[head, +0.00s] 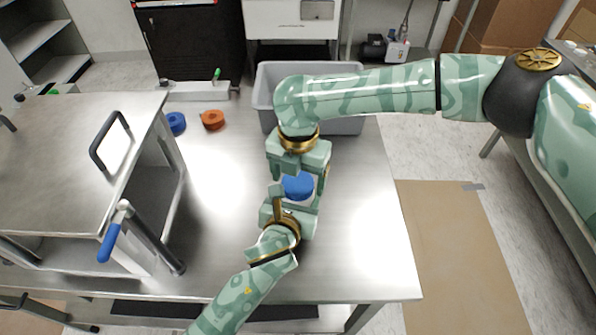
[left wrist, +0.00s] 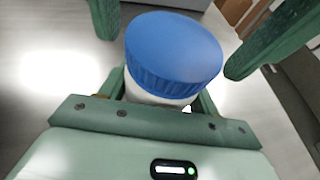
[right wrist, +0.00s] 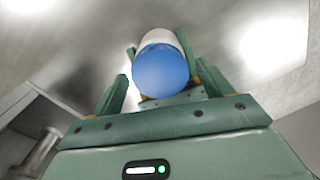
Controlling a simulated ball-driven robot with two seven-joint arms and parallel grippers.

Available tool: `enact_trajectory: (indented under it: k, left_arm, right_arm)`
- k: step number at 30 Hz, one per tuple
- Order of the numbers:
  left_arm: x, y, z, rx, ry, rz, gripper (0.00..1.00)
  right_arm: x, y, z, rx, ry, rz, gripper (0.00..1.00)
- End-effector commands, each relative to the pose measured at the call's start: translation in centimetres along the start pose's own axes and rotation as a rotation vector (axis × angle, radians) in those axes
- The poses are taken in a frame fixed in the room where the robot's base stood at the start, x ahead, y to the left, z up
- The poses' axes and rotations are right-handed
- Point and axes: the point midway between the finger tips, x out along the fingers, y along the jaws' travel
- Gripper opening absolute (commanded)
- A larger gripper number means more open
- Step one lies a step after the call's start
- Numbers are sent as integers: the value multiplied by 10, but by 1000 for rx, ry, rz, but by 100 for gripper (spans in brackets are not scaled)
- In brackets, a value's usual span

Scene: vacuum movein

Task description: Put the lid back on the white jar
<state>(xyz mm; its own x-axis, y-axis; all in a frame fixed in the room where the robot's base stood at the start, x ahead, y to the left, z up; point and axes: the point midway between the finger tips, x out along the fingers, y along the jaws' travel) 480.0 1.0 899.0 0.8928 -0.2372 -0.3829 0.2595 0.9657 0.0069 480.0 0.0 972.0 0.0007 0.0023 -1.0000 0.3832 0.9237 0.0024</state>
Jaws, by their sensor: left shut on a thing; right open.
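The white jar (left wrist: 160,97) is mostly hidden under the blue lid (left wrist: 172,50) in the left wrist view. The lid covers the jar's top; I cannot tell whether it is fully seated. In the head view the lid (head: 298,185) shows between my two grippers, above the table. My left gripper (head: 292,208) is shut on the jar from the near side. My right gripper (head: 299,168) is open, its fingers apart on either side of the lid. In the right wrist view the lid (right wrist: 160,71) faces the camera, with the white jar (right wrist: 160,38) behind it.
A blue round piece (head: 176,122) and an orange one (head: 212,120) lie on the steel table (head: 370,225) at the back left. A grey bin (head: 345,126) stands behind my right arm. A metal cart with handles (head: 80,125) is at the left. The table's right side is clear.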

Motion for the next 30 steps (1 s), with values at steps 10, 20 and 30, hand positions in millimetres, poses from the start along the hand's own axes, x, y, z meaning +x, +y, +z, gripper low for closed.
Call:
enact_trajectory:
  k: [10, 20, 30]
  left_arm:
    - [0, 0, -1, 1, 1, 0, 0]
    - [0, 0, -1, 1, 2, 1, 0]
    - [0, 0, -1, 1, 2, 1, 0]
  right_arm:
    - [0, 0, 0, 0, 0, 0, 33]
    - [0, 0, 0, 379, 2, 0, 32]
    - [0, 0, 0, 851, 1, 0, 32]
